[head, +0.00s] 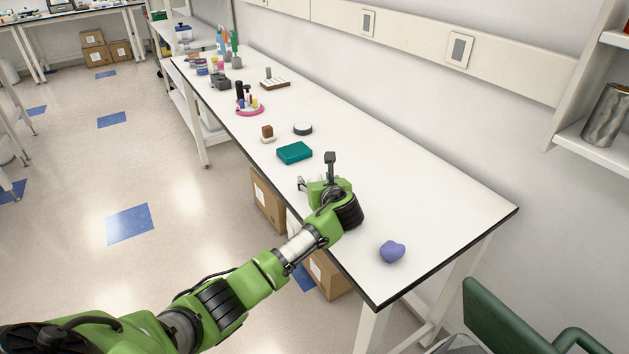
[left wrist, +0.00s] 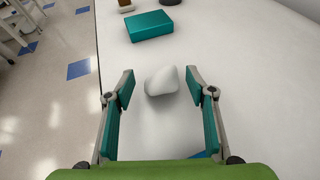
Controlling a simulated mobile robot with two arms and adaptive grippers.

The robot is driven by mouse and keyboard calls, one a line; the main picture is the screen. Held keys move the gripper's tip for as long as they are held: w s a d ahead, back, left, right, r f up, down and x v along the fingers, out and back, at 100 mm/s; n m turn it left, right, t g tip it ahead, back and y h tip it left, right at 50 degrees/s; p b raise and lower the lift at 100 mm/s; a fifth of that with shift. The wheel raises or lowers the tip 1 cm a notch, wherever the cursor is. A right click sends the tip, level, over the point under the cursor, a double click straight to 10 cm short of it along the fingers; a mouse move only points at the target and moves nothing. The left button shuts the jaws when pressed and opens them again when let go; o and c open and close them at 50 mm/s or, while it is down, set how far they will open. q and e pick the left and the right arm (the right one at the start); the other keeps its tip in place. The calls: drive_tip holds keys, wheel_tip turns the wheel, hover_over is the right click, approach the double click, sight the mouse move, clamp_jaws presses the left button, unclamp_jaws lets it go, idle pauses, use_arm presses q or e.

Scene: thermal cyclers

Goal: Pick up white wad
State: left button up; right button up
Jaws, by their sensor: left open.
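The white wad (left wrist: 162,80) is a small, smooth-looking lump on the white table. In the left wrist view it lies between the fingertips of my left gripper (left wrist: 160,92), at their far end, with a gap on each side. The fingers are spread wide and hold nothing. My right gripper is not in view.
A teal box (head: 295,153) lies beyond the gripper, also in the left wrist view (left wrist: 150,26). A purple lump (head: 392,251) lies at the near end. The table's front edge is close.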

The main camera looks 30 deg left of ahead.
use_arm(q)
drive_tip(key=shift+x, duration=1.2)
drive_tip(key=c, duration=0.9)
